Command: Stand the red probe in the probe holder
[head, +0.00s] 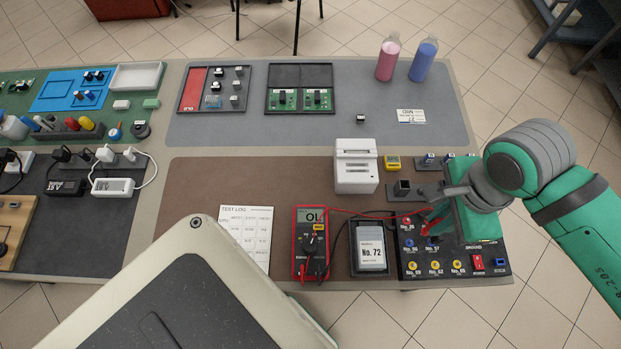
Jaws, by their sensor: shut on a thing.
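My gripper (432,229) is over the black terminal panel (425,266) at the right, seen from above and partly hidden by its own green body. It is shut on the red probe (430,222), of which only a small red part shows below the gripper. A red lead runs from the red multimeter (299,243) to the probe. I cannot tell whether the probe's tip touches the panel. A low grey stand with a dark upright block (402,188), which looks like the probe holder, is just left of my gripper and apart from it.
A black tray with a box marked No. 72 (371,250) lies left of the panel. A white printer-like device (356,166) and a small yellow device (392,162) stand behind. A test log sheet (244,235) lies left of the multimeter.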

